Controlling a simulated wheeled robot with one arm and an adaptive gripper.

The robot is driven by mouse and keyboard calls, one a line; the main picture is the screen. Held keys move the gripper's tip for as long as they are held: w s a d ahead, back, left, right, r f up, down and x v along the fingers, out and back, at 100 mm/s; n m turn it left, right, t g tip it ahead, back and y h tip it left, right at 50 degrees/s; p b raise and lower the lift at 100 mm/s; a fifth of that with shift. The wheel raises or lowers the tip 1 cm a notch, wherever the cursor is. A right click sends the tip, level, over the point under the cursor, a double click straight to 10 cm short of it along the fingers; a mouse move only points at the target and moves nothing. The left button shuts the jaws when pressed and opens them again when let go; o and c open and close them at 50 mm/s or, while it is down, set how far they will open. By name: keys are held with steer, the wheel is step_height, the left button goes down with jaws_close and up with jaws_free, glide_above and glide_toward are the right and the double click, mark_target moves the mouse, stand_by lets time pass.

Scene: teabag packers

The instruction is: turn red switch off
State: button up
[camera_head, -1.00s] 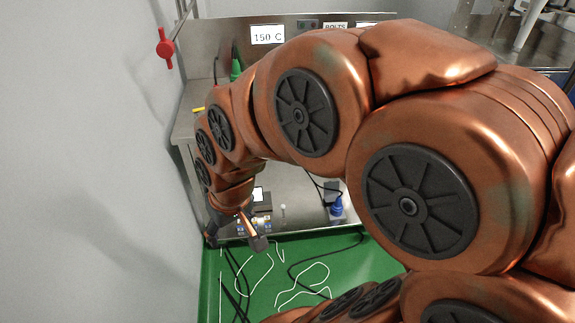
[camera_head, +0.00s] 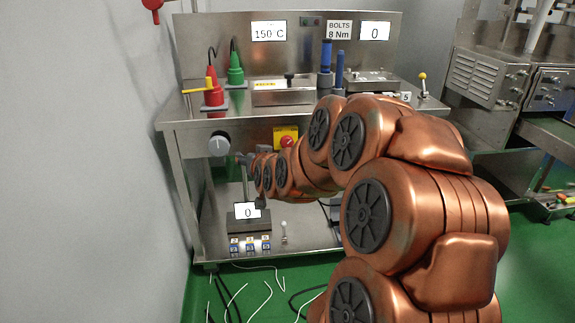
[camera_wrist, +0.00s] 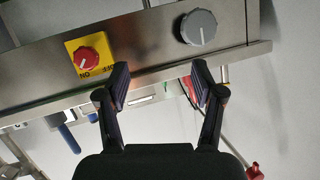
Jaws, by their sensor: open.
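The red switch (camera_head: 287,141) is a round knob on a yellow plate on the bench's front panel, partly hidden by my arm in the head view. In the wrist view the red switch (camera_wrist: 89,59) shows whole, upside down, with its white mark towards the ON label. My gripper (camera_wrist: 161,80) is open and empty, its fingers spread. In that view it lies to the right of the switch and below the grey knob, apart from both. In the head view my gripper (camera_head: 251,180) is in front of the bench, left of the switch.
A grey round knob (camera_head: 219,144) sits on the same panel, left of the switch; it also shows in the wrist view (camera_wrist: 198,27). A small unit with a display (camera_head: 248,211) stands on the lower shelf. White and black cables lie on the green floor. A wall borders the left.

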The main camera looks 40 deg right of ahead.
mark_target(287, 144)
steer(key=s+d+f+m+t+h+b, duration=0.1)
steer(key=d+f+m+h+b, duration=0.1)
steer(key=d+h+b, duration=0.3)
steer(key=s+d+f+m+t+b, duration=0.1)
steer(key=d+f+b, duration=0.1)
steer(key=d, duration=0.5)
steer(key=shift+b+x, duration=1.3)
steer(key=shift+x, duration=2.35)
steer(key=shift+s+d+r, duration=0.1)
steer(key=shift+d+r, duration=0.05)
steer(key=shift+r, duration=0.05)
steer(key=c, duration=1.1)
steer(key=shift+c, duration=0.2)
